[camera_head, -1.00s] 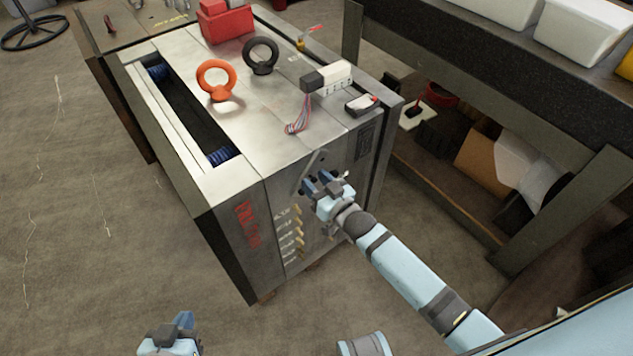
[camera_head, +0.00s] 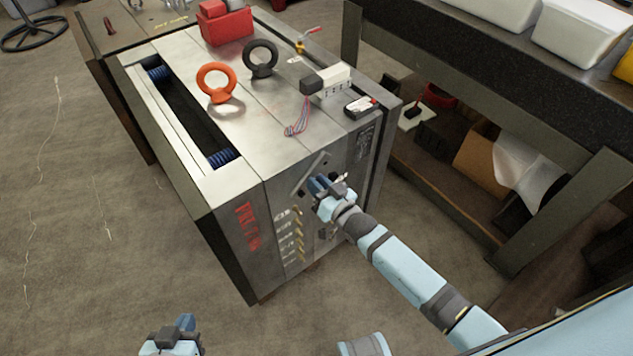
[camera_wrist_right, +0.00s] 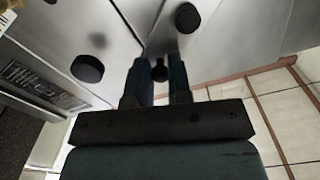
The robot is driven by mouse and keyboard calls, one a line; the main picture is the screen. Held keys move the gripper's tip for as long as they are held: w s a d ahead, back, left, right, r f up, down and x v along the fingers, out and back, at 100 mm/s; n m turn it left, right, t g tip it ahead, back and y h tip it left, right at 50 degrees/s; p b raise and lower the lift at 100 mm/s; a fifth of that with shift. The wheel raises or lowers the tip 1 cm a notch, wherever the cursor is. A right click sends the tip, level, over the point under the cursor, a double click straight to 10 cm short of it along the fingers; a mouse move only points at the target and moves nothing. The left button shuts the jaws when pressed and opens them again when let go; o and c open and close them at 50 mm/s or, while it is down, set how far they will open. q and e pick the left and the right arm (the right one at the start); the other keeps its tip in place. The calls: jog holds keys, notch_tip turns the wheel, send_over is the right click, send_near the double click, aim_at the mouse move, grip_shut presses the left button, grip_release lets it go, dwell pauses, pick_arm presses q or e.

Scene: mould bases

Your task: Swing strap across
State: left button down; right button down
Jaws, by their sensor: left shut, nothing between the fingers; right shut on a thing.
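The strap (camera_head: 312,172) is a narrow grey bar lying slanted on the near side face of the steel mould base (camera_head: 233,188). My right gripper (camera_head: 317,184) is at this face, at the strap's lower right side. It is shut on the strap, apparently by a small dark knob (camera_wrist_right: 160,70) that shows between the fingers in the right wrist view. The fingers hide part of the strap in the head view. My left gripper (camera_head: 186,322) is shut and empty, low over the floor at the bottom of the head view.
On top of the mould stand an orange eyebolt (camera_head: 217,82), a black eyebolt (camera_head: 261,58), a red box (camera_head: 226,27) and a white connector block with wires (camera_head: 328,80). A row of brass fittings (camera_head: 299,235) is below left of my right gripper. A shelf (camera_head: 470,100) stands at right.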

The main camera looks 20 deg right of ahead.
pick_arm(q)
jog(key=shift+w, duration=0.1)
pick_arm(e)
jog(key=f+m, duration=0.1)
jog(key=m, duration=0.1)
jog(key=f+m, duration=0.1)
jog(key=m, duration=0.2)
jog(key=d+f+m, duration=0.1)
jog(key=m, duration=0.2)
jog(key=shift+w+f, duration=0.15)
jog(key=shift+w, duration=0.05)
pick_arm(q)
jog(key=shift+r+b, duration=0.1)
jog(key=shift+b, duration=0.2)
pick_arm(e)
jog(key=c, duration=1.1)
grip_release()
pick_arm(q)
jog(key=shift+f, duration=0.25)
pick_arm(e)
jog(key=shift+o, duration=0.2)
pick_arm(q)
jog(key=shift+r+p, duration=0.35)
jog(key=shift+p, duration=0.25)
pick_arm(e)
jog(key=v, duration=1.4)
